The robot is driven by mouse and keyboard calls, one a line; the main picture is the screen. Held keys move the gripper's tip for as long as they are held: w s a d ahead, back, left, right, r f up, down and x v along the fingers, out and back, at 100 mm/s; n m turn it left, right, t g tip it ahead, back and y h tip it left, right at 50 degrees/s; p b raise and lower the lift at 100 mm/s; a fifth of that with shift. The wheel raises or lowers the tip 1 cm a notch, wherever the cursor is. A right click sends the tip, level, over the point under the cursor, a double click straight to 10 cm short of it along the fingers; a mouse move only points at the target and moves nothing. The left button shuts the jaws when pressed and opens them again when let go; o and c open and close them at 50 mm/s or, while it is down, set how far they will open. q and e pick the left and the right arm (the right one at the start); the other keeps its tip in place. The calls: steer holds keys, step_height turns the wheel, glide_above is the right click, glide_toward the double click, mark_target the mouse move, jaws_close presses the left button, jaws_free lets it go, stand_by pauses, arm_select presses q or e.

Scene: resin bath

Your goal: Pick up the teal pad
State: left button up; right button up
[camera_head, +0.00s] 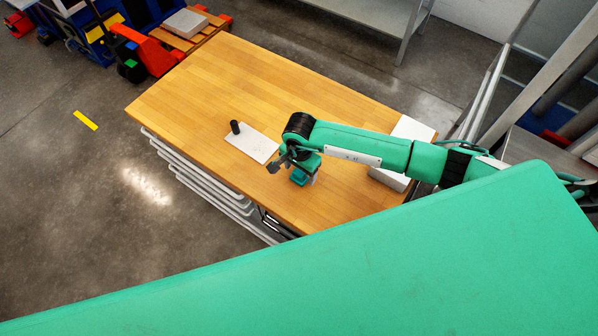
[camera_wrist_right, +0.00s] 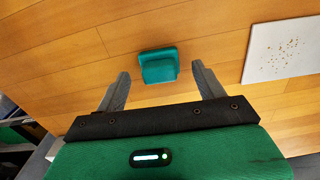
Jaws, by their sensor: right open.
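The teal pad (camera_head: 299,178) lies on the wooden table (camera_head: 215,85), below my right gripper (camera_head: 292,174) in the head view. In the right wrist view the teal pad (camera_wrist_right: 159,65) shows as a small block with a raised middle. It sits between and slightly beyond the fingertips of my right gripper (camera_wrist_right: 160,70). The fingers are spread wide, with a gap on each side of the pad, and hold nothing. My left gripper is not in view.
A white speckled board (camera_head: 253,144) lies left of the pad, with a black upright cylinder (camera_head: 235,127) at its corner; the board also shows in the right wrist view (camera_wrist_right: 283,50). The table's far left is clear.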

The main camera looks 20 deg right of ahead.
mark_target(300, 172)
steer(key=shift+f, duration=0.85)
steer(key=c, duration=1.1)
steer(key=shift+r, duration=0.15)
steer(key=shift+w+r, duration=0.1)
steer(key=shift+r, duration=0.4)
step_height(300, 172, up, 19)
steer(key=b, duration=0.6)
steer(key=shift+f, duration=0.1)
steer(key=o, duration=0.4)
steer(key=shift+c, duration=1.3)
steer(key=shift+f, duration=0.1)
